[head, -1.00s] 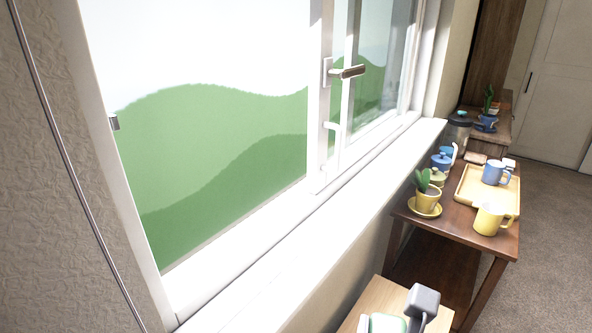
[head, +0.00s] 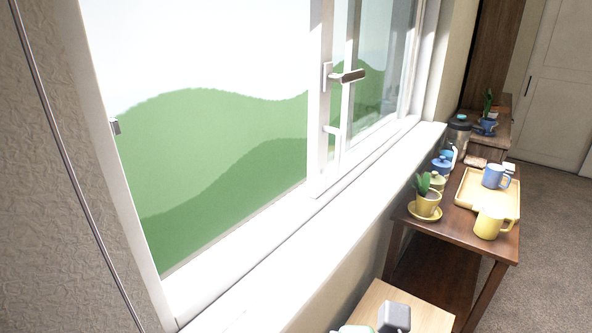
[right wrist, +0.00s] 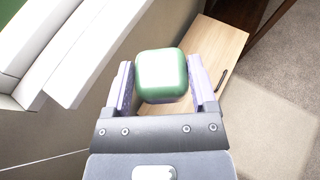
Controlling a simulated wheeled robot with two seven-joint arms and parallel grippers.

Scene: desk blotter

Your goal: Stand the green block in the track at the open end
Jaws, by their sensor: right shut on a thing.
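The green block (right wrist: 162,75) is a rounded, pale green piece in the right wrist view. My right gripper (right wrist: 160,66) is shut on it, with one finger on each side. The block is held in front of a pale wooden top (right wrist: 218,62); the gap between them cannot be told. In the head view only a grey part of my right arm and a pale greenish edge show at the bottom. The track and its open end are not in view. My left gripper is not in view.
A pale wooden top (head: 425,318) shows at the bottom of the head view, beside the white window sill (head: 300,270). Beyond it a dark wooden table (head: 462,228) holds a yellow mug (head: 489,224), a tray (head: 476,193) with a blue mug, and a potted cactus (head: 427,200).

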